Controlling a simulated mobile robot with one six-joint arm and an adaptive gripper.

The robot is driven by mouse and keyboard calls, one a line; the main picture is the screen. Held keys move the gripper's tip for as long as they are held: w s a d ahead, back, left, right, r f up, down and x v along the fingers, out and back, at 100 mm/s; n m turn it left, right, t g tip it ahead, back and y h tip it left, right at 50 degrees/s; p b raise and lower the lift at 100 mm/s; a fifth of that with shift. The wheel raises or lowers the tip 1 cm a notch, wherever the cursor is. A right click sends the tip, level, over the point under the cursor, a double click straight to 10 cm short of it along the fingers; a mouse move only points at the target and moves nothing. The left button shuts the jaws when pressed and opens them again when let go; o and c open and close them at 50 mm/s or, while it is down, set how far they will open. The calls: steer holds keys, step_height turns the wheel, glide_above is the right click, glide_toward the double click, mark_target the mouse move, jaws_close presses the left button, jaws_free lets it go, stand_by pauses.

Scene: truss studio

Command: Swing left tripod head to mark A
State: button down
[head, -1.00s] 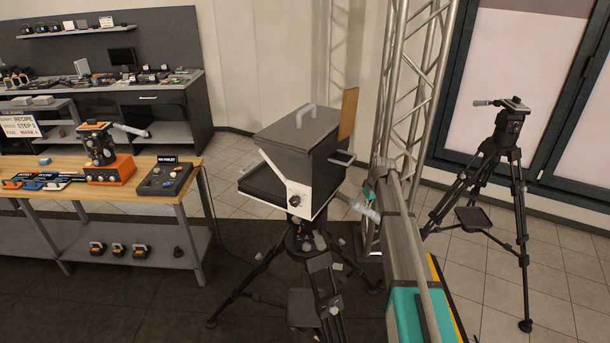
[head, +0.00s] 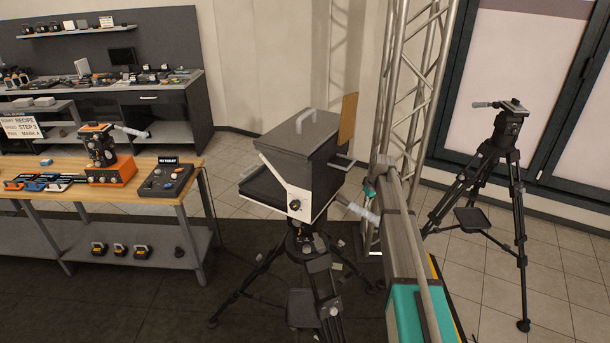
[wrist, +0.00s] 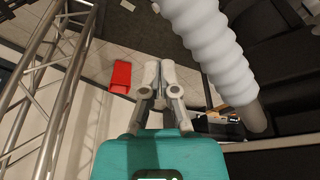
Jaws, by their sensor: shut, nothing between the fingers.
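The nearer, left tripod (head: 300,265) stands in the middle of the head view. Its head bears a dark box-shaped unit (head: 300,145) with a white side frame and a tan panel. A pale ribbed pan handle (head: 358,210) sticks out from the head to the right; it also crosses the upper wrist view (wrist: 215,55). My gripper (wrist: 158,72) is shut and empty, left of the handle in the wrist view. I cannot tell whether they touch. Mark A is not distinguishable on the head.
A second tripod (head: 507,150) stands at the right. A metal truss (head: 410,95) rises close behind my arm. A wooden workbench (head: 140,195) with an orange-based device (head: 108,172) is at the left. A red object (wrist: 120,77) lies below in the wrist view.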

steer(key=w+p+v, duration=0.1)
steer(key=p+v, duration=0.5)
steer(key=shift+a+r, duration=0.35)
steer(key=shift+r, duration=0.15)
steer(key=shift+w, duration=0.1)
stand_by(0.4)
steer(key=s+a+f+m+b, duration=0.1)
steer(key=s+f+b, duration=0.3)
steer(key=s, duration=0.8)
steer(key=s+f+m+g+h+b, duration=0.1)
steer(key=s+f+m+b, duration=0.2)
steer(key=s, duration=0.8)
steer(key=s+a+f+m+g+b, duration=0.1)
steer(key=s+f+m+b, duration=0.1)
steer(key=s+f+b, duration=0.5)
steer(key=s+f, duration=0.1)
steer(key=s, duration=0.4)
steer(key=shift+s+a, duration=0.3)
steer(key=shift+s, duration=0.1)
stand_by(1.3)
